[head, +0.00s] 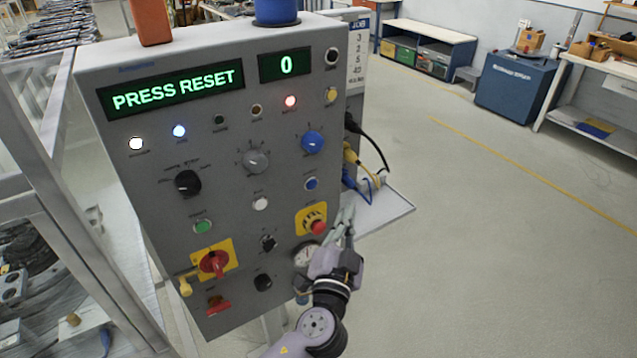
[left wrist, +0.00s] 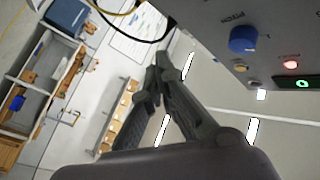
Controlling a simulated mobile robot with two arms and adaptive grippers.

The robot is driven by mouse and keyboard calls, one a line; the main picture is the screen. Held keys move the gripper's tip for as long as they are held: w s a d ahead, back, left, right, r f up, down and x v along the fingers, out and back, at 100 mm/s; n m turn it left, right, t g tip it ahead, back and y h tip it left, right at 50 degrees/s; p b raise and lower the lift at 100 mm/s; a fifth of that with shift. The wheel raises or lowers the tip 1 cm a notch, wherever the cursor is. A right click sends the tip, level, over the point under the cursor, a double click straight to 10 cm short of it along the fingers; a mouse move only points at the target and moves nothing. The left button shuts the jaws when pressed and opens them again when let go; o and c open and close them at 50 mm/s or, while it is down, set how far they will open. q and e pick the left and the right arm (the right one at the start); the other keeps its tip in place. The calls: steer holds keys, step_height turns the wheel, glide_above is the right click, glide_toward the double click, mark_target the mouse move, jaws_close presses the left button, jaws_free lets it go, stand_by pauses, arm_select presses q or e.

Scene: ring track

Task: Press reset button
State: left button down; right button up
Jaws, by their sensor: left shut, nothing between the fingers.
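A grey control panel (head: 218,130) stands tilted in the head view. Its green display (head: 175,88) reads PRESS RESET, and a smaller display (head: 285,66) reads 0. A small blue button (head: 311,184), a white button (head: 260,203) and a green button (head: 202,226) sit on its face; their labels are too small to read surely. A red mushroom button (head: 318,227) sits on a yellow plate at the lower right. My left gripper (head: 346,217) is shut and empty beside the panel's lower right edge, right of the red button; its fingers (left wrist: 158,64) show in the left wrist view.
A blue knob (head: 312,142) and a red rotary switch (head: 213,263) stick out of the panel. Black, yellow and blue cables (head: 372,150) hang at its right side above a grey shelf (head: 385,210). A metal frame (head: 60,165) stands at left. Floor at right is clear.

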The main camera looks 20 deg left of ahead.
mark_target(312, 184)
arm_select(q)
steer(key=w+a+p, duration=0.1)
steer(key=w+a, duration=0.4)
steer(key=a, duration=0.2)
steer(key=shift+w, duration=0.2)
arm_select(e)
steer(key=shift+a+r, duration=0.35)
steer(key=shift+r, duration=0.35)
arm_select(q)
steer(key=shift+f, duration=0.1)
arm_select(e)
steer(key=shift+a, duration=0.2)
stand_by(0.6)
arm_select(q)
steer(key=shift+a, duration=0.1)
arm_select(e)
steer(key=shift+f, duration=0.1)
arm_select(q)
steer(key=shift+w+a, duration=0.25)
arm_select(e)
steer(key=shift+f, duration=0.15)
